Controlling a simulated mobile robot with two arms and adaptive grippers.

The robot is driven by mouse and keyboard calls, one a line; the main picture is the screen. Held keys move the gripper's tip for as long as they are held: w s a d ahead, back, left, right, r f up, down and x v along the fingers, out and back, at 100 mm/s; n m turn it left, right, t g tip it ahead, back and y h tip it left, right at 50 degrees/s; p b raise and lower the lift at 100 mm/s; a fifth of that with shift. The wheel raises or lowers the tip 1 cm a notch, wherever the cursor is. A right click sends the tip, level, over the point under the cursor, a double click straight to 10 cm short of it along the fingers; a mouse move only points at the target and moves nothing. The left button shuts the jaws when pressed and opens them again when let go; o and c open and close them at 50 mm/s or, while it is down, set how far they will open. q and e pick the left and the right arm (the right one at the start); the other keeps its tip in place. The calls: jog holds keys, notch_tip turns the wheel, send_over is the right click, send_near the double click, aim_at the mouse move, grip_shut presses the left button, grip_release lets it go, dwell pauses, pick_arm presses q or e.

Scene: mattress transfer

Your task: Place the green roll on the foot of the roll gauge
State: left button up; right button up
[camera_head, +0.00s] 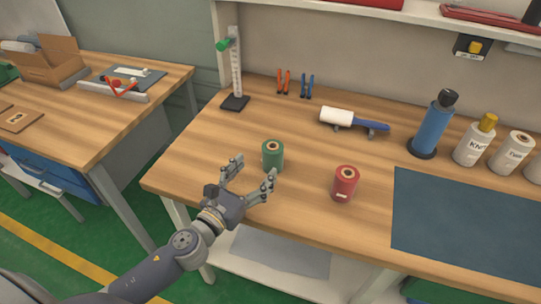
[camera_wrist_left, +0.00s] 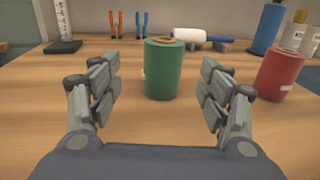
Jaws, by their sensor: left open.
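The green roll (camera_head: 272,156) stands upright on the wooden bench (camera_head: 215,175) near its left front edge. In the left wrist view the green roll (camera_wrist_left: 163,69) stands between and just beyond my open fingers. My left gripper (camera_head: 252,172) is open and empty, its fingers pointing at the roll. It also shows in the left wrist view (camera_wrist_left: 160,90). The roll gauge (camera_head: 236,65) is a white scaled post with a green slider, on a dark square foot (camera_head: 235,103) at the bench's back left. The foot is bare. My right gripper is not in view.
A red roll (camera_head: 345,183) stands right of the green one. Behind are orange pliers (camera_head: 283,82), blue pliers (camera_head: 307,86) and a white roller with a blue handle (camera_head: 370,124). A blue cylinder (camera_head: 431,127) and bottles stand right. Bench between roll and gauge is clear.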

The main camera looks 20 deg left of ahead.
aim_at(267, 158)
pick_arm(q)
jog(key=x, duration=0.3)
jog(key=shift+w+d+p, duration=0.1)
jog(key=shift+w+p, duration=0.15)
jog(key=shift+p, duration=0.05)
jog(key=p+x, duration=0.1)
jog(key=x, duration=0.3)
jog(key=shift+w+d+r, duration=0.1)
jog(key=shift+w+d, duration=0.15)
jog(key=shift+w, duration=0.05)
jog(key=shift+w+d, duration=0.1)
jog(key=shift+w, duration=0.2)
jog(key=c, duration=1.3)
jog(key=shift+c, duration=0.8)
